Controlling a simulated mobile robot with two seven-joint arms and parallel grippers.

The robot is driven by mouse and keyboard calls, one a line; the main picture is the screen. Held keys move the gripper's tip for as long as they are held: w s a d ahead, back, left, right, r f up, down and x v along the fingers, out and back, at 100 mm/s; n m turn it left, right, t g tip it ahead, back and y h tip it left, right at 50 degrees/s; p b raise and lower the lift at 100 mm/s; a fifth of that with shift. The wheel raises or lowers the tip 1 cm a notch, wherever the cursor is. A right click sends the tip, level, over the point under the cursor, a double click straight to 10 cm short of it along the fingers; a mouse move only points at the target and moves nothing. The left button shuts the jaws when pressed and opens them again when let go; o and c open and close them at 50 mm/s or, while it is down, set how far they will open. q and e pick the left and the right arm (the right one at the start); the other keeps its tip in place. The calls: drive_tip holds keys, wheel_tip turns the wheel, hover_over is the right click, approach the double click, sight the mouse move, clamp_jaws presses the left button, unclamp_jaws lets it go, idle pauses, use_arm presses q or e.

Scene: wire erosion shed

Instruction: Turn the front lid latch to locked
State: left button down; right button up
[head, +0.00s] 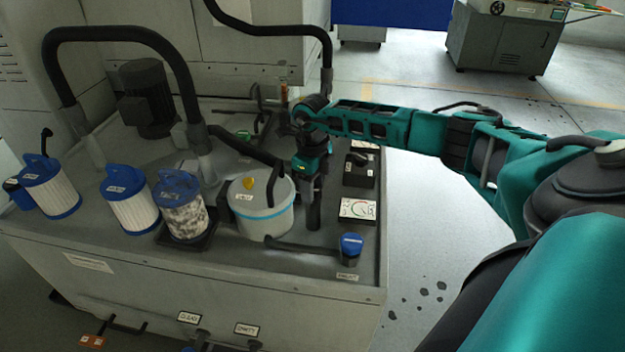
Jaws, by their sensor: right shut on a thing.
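A white round canister (264,208) with a pale lid, a yellow knob (246,183) and a light blue band stands on the grey tank top. A dark upright strip, which looks like a latch, shows on its left side (230,208). My right gripper (313,222) points down at the canister's right side, its dark fingers close beside the wall. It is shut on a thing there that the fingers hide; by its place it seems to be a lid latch. I cannot read the latch's position. My left gripper is not in view.
Several white filter cartridges with blue caps (131,200) stand to the left. A black hose (120,33) arches behind them.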

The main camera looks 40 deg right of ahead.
drive_tip(key=shift+r+m, duration=0.1)
drive_tip(key=shift+m, duration=0.5)
drive_tip(key=o, duration=1.1)
drive_tip(key=shift+c, duration=0.2)
wheel_tip(320, 180, up, 13)
drive_tip(key=p, duration=0.1)
drive_tip(key=shift+p, duration=0.3)
